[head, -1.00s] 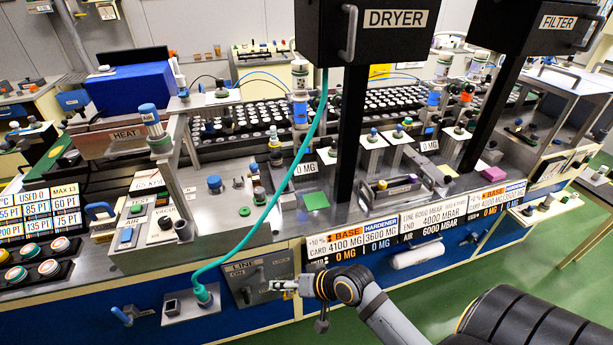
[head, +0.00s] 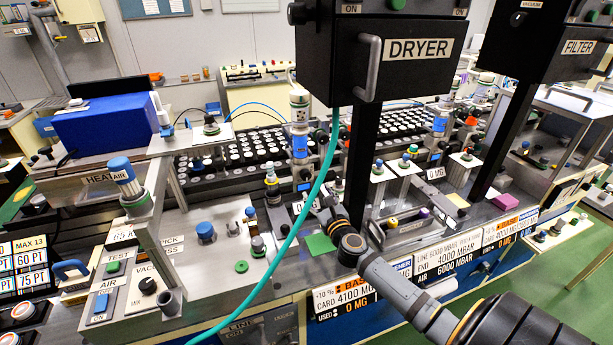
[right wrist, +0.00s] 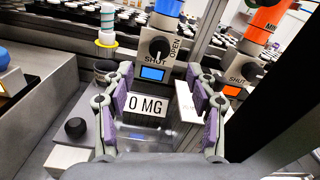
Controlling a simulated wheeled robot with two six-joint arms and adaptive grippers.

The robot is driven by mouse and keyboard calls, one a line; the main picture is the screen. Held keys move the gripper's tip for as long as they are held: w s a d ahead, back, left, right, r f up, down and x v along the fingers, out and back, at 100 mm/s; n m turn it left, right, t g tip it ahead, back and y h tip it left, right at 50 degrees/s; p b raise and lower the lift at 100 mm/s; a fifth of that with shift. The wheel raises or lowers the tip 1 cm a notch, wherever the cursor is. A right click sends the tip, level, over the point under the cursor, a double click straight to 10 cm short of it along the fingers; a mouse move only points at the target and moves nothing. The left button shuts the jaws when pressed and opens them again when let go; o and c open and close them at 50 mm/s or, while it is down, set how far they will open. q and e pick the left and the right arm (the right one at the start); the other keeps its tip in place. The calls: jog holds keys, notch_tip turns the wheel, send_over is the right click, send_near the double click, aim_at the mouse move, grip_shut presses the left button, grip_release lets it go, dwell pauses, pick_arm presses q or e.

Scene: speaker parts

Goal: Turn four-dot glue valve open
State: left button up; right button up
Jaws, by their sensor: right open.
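In the right wrist view a glue valve has a round black knob (right wrist: 157,48) on a grey face lettered SHUT below and OPEN at its right. A small blue screen sits under the knob. The dots that tell the valves apart are not readable there. In the head view a white and blue dispenser (head: 299,140) stands behind my right gripper (head: 327,205). My right gripper also shows in the right wrist view (right wrist: 160,78), open and empty, its purple pads either side of the space before the valve. The knob is beyond the fingertips, apart from them. My left gripper is out of view.
A 0 MG sign (right wrist: 147,106) lies between my fingers in the right wrist view. A second valve knob (right wrist: 243,68) is to the right. The DRYER box (head: 418,50) and its dark post stand close to my right arm. A teal hose (head: 290,240) hangs at the left.

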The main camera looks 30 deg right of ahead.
aim_at(307, 176)
jog(key=x, duration=0.6)
jog(key=f+x, duration=0.1)
jog(key=x, duration=0.2)
jog(key=shift+w+d, duration=0.1)
jog(key=shift+w, duration=0.15)
jog(key=shift+w+r, duration=0.1)
jog(key=shift+w, duration=0.1)
jog(key=shift+c, duration=1.8)
jog(key=c, duration=0.8)
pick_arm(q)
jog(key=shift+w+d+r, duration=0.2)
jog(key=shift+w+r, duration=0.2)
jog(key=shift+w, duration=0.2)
